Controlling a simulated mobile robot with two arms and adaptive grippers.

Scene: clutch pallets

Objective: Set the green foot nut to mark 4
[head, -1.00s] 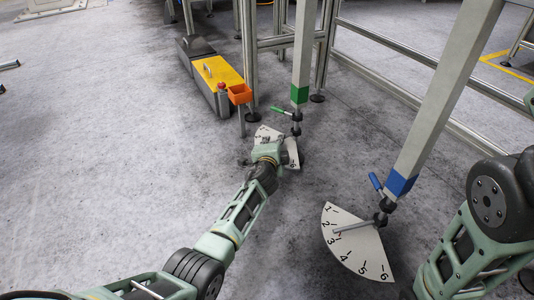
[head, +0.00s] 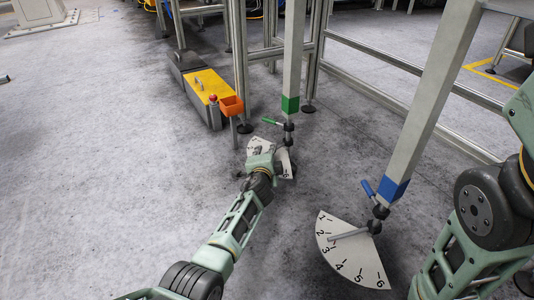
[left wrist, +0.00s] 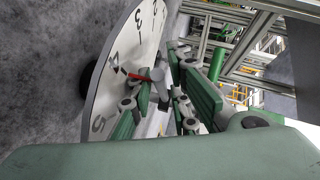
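The green-marked foot (head: 290,104) has a green side lever (head: 271,121) and a dark nut (head: 289,127) below it. Its white dial (head: 287,163) lies low behind my left gripper (head: 262,147), which covers much of it. In the left wrist view the dial (left wrist: 147,40) shows numbers 3, 4 and 5. A grey rod (left wrist: 157,75) with a red pointer (left wrist: 138,77) lies over the dial, the red tip close to mark 4. My left gripper (left wrist: 165,88) has its fingers apart on either side of the rod; contact is unclear. My right gripper is out of view.
A blue-marked foot (head: 392,188) with its own numbered dial (head: 350,258) stands at the right, near my right arm. Frame posts are close behind the green foot.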

